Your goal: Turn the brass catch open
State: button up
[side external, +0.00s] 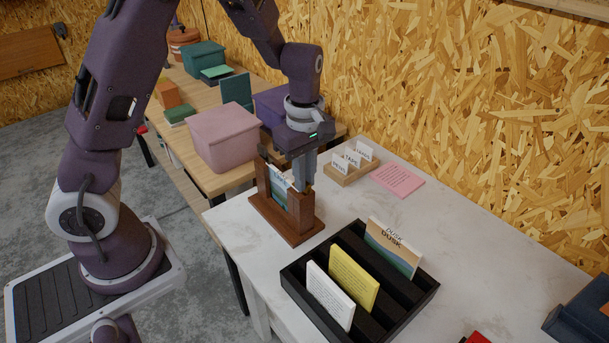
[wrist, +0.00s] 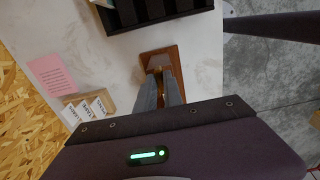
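A dark wooden stand (side external: 300,224) with two upright posts sits on the white table and holds a picture card (side external: 280,184) between the posts. My gripper (side external: 305,188) points straight down at the top of the right post. In the wrist view my gripper (wrist: 161,80) has its two grey fingers over the wooden stand (wrist: 173,53). A small brass-coloured patch, the brass catch (wrist: 160,72), shows between the fingertips. The fingers hide most of the catch. I cannot tell its turn or whether the fingers touch it.
A black slotted tray (side external: 293,281) with several cards stands in front of the stand. A small wooden card holder (side external: 350,174) and a pink note (side external: 398,180) lie behind. A pink box (side external: 222,136) is on the neighbouring wooden bench. The table left of the tray is clear.

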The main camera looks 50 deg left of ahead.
grip_shut()
jog(key=shift+m, duration=0.3)
jog(key=m, duration=0.3)
jog(key=shift+m, duration=0.4)
jog(key=m, duration=0.4)
jog(key=shift+m, duration=0.3)
jog(key=m, duration=0.4)
jog(key=shift+m, duration=2.4)
